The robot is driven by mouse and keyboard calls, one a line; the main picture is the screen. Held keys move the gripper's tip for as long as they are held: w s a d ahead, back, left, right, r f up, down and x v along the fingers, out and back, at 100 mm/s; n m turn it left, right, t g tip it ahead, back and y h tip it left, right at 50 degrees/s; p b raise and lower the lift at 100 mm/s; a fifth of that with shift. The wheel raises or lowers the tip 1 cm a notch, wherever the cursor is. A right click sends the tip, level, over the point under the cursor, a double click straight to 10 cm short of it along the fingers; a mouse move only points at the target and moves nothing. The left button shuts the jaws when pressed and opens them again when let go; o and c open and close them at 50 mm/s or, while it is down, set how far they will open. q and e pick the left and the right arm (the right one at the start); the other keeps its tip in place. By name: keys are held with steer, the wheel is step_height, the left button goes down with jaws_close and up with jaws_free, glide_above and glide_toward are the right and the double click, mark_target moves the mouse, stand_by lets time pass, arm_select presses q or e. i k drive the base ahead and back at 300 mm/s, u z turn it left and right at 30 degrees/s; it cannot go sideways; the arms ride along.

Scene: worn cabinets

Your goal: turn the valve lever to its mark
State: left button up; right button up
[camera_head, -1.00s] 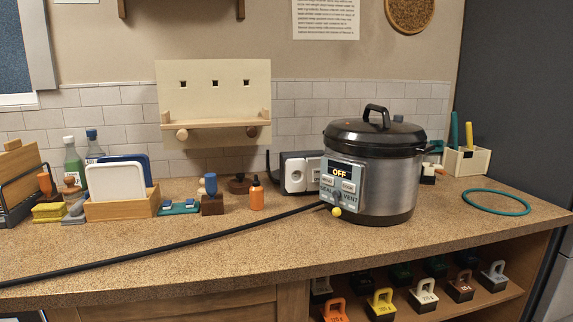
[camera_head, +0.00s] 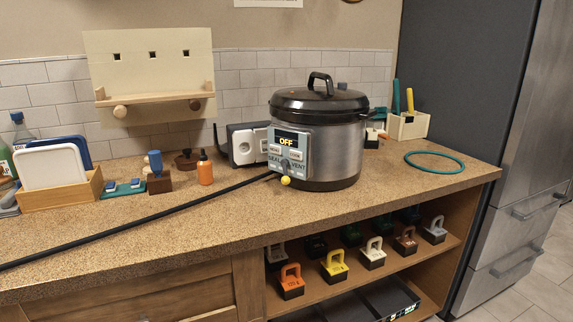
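A silver and black cooker (camera_head: 336,150) stands on the counter, lid on. Its front panel (camera_head: 289,148) reads OFF above two pale buttons, with SEAL at the left and VENT at the right below. The small dark valve lever (camera_head: 285,166) sits between these words. A yellow ball (camera_head: 285,181) shows just below it, apparently at its lower end, so the lever seems to point about straight down. The exact mark is too small to make out. Neither of my grippers is in view.
A long black rod or cable (camera_head: 130,222) crosses the counter (camera_head: 230,215) to the cooker's front. An orange bottle (camera_head: 205,168) and a grey box (camera_head: 246,143) stand left of the cooker. A teal ring (camera_head: 434,169) lies right. Handled weights (camera_head: 335,264) fill the shelf below.

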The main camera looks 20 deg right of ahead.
mark_target(285, 180)
steer(key=k, duration=1)
steer(key=u, duration=1.15)
steer(key=i, duration=0.85)
steer(key=z, duration=0.7)
steer(key=i, duration=0.4)
steer(key=z, duration=0.45)
